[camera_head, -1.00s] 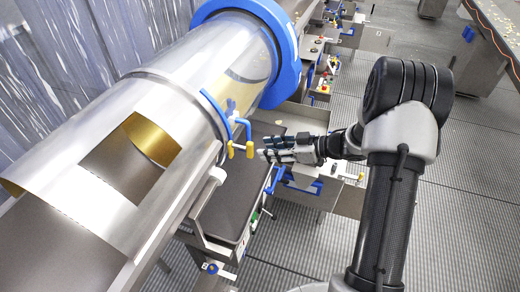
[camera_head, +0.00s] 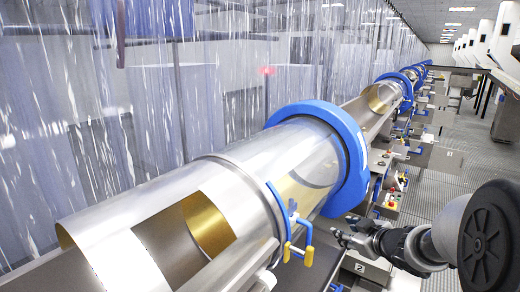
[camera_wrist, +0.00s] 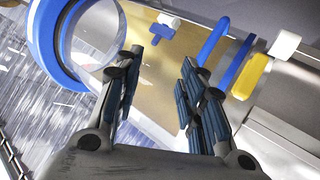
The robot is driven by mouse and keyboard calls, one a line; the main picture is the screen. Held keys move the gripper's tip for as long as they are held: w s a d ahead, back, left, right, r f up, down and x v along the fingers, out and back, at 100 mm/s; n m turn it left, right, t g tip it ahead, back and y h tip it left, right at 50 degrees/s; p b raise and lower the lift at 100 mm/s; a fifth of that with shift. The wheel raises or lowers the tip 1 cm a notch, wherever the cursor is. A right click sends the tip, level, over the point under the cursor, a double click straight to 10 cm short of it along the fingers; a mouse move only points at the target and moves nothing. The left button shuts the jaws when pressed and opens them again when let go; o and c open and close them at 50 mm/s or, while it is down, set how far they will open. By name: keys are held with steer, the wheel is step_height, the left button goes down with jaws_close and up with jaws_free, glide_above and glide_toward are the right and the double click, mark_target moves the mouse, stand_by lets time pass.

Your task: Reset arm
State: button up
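My gripper (camera_head: 342,238) is in the lower right of the head view, just right of the nearest seasoning drum (camera_head: 120,240). In the wrist view my gripper (camera_wrist: 160,78) has its two dark fingers spread apart with nothing between them. The blue handle (camera_head: 281,212) with yellow ends (camera_head: 309,256) is on the drum's side, left of the gripper. In the wrist view the blue handle (camera_wrist: 213,40) and a yellow end (camera_wrist: 252,76) lie beyond the right finger. I see no contact between fingers and drum.
A large blue ring (camera_head: 352,150) circles the drum's far end and also shows in the wrist view (camera_wrist: 42,40). More drums run in a row behind it. Clear plastic curtains (camera_head: 200,110) hang at the left. Grated floor (camera_head: 455,185) lies open at the right.

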steer(key=s+f+m+g+h+b, duration=0.2)
steer(key=s+m+h+b, duration=0.35)
steer(key=s+b, duration=0.6)
steer(key=s+a+f+g+y+b, duration=0.1)
steer(key=s+a+f+b, duration=0.1)
steer(key=s, duration=0.6)
steer(key=s+a+f+m+g+y+b, duration=0.1)
steer(key=s+a+f+g+b, duration=0.1)
steer(key=s+a+f, duration=0.3)
steer(key=s+a+f+m+g+y+b, duration=0.1)
steer(key=s+a+f, duration=0.3)
steer(key=s, duration=0.8)
step_height(320, 180, down, 2)
steer(key=shift+s+f+g+b, duration=0.3)
steer(key=shift+g+b, duration=0.15)
steer(key=shift+g, duration=0.15)
steer(key=shift+c, duration=0.2)
